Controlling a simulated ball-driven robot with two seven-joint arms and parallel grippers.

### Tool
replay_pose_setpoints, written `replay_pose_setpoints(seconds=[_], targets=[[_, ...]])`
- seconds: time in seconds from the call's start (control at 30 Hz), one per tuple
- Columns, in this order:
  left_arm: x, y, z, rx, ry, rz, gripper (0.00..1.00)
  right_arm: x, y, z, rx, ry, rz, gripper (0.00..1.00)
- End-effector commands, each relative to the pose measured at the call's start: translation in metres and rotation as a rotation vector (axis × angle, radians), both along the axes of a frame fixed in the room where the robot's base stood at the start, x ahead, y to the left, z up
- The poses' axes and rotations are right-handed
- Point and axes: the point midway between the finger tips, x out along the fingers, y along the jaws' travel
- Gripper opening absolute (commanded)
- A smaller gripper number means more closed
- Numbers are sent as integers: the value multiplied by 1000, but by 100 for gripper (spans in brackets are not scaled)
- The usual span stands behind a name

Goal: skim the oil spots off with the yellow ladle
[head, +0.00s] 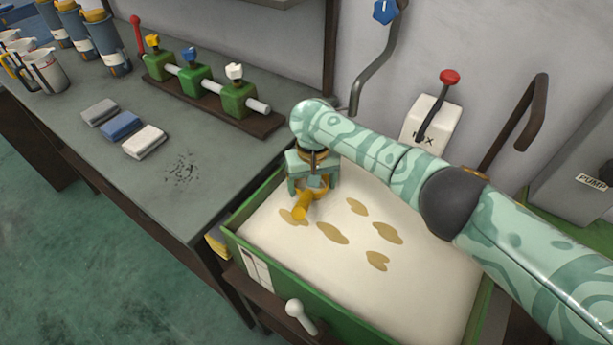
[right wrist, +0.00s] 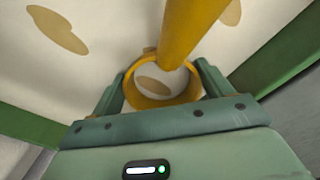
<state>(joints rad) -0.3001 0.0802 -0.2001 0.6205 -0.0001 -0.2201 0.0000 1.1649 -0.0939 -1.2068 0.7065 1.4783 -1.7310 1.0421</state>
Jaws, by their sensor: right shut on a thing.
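My right gripper (head: 312,188) is over the left part of a green-walled tank (head: 262,282) filled with pale cream liquid. It is shut on the yellow ladle (head: 301,208), whose yellow end points down toward the liquid. In the right wrist view, a yellow ring of the ladle (right wrist: 150,98) lies between my fingers (right wrist: 163,80), with a long yellow rod running up from it. Several brown oil spots lie on the liquid, among them one left of the ladle (head: 289,217), one in front (head: 332,233) and one farther right (head: 384,233). I cannot tell whether the ladle touches the liquid. My left gripper is out of view.
A grey bench (head: 205,200) adjoins the tank on the left, with folded cloths (head: 121,126) and a green valve row (head: 196,83). A white lever box (head: 430,118) is on the wall behind. A white-knobbed lever (head: 298,312) stands at the tank's front edge.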

Motion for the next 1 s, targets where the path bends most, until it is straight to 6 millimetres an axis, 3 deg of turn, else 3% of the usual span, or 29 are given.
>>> replay_pose_setpoints(seconds=[0.4, 1.0], targets=[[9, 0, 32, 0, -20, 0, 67, -21, -30, 3, 0, 1, 1, 60], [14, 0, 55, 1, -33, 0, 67, -49, -72, 1, -1, 1, 1, 60]])
